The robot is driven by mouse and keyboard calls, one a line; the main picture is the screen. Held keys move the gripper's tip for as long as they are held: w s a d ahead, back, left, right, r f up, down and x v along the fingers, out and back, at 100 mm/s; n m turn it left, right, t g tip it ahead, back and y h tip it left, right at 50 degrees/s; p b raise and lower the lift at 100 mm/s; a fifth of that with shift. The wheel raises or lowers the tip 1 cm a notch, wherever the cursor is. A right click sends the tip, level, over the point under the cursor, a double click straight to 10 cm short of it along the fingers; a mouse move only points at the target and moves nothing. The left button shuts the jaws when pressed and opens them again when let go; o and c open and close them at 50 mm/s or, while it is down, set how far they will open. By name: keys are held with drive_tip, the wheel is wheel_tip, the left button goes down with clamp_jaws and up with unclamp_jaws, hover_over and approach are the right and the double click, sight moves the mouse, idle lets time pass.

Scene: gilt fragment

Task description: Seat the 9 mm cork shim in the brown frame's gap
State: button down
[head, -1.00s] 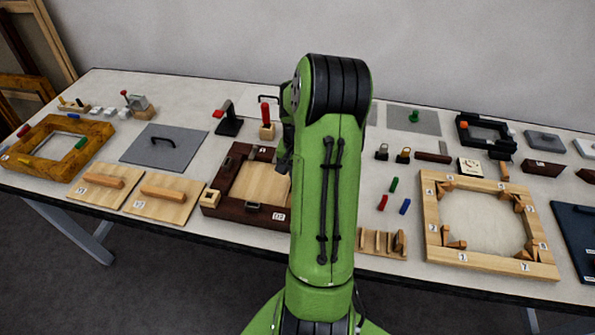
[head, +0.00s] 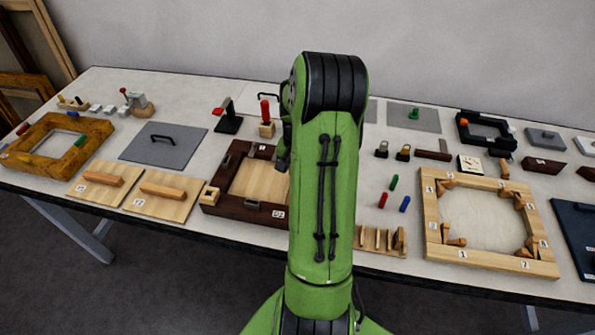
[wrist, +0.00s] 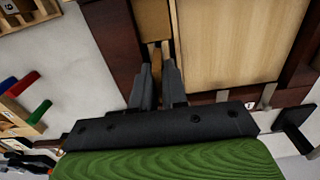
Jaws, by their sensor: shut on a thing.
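The brown frame (head: 241,212) lies on the table with a pale wood panel (head: 262,182) inside it; my arm hides its right side in the head view. In the wrist view its dark rail (wrist: 112,38) and panel (wrist: 240,40) lie beneath my gripper (wrist: 158,72). The fingers are closed on a narrow tan piece, the cork shim (wrist: 155,58), mostly hidden between them. The fingertips are over the strip between rail and panel. A brownish tan piece (wrist: 152,18) shows in this strip just beyond them. I cannot tell how deep the shim sits.
Red (head: 383,200), green (head: 394,182) and blue (head: 404,204) pegs and a slotted wooden rack (head: 378,240) are right of my arm. A pale frame (head: 432,222) lies farther right. A square-holed block (head: 209,195) is at the brown frame's left rail.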

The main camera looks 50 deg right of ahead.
drive_tip(key=shift+f+b, duration=1.15)
drive_tip(key=shift+f, duration=0.3)
idle(0.3)
drive_tip(key=shift+r, duration=0.15)
drive_tip(key=shift+r+p, duration=0.95)
drive_tip(key=shift+r, duration=0.15)
drive_tip(key=shift+f+b, duration=0.9)
drive_tip(key=shift+f, duration=0.3)
idle(0.6)
drive_tip(key=c, duration=1.1)
unclamp_jaws()
wheel_tip(320, 180, up, 16)
drive_tip(key=p, duration=0.3)
drive_tip(key=shift+f, duration=0.1)
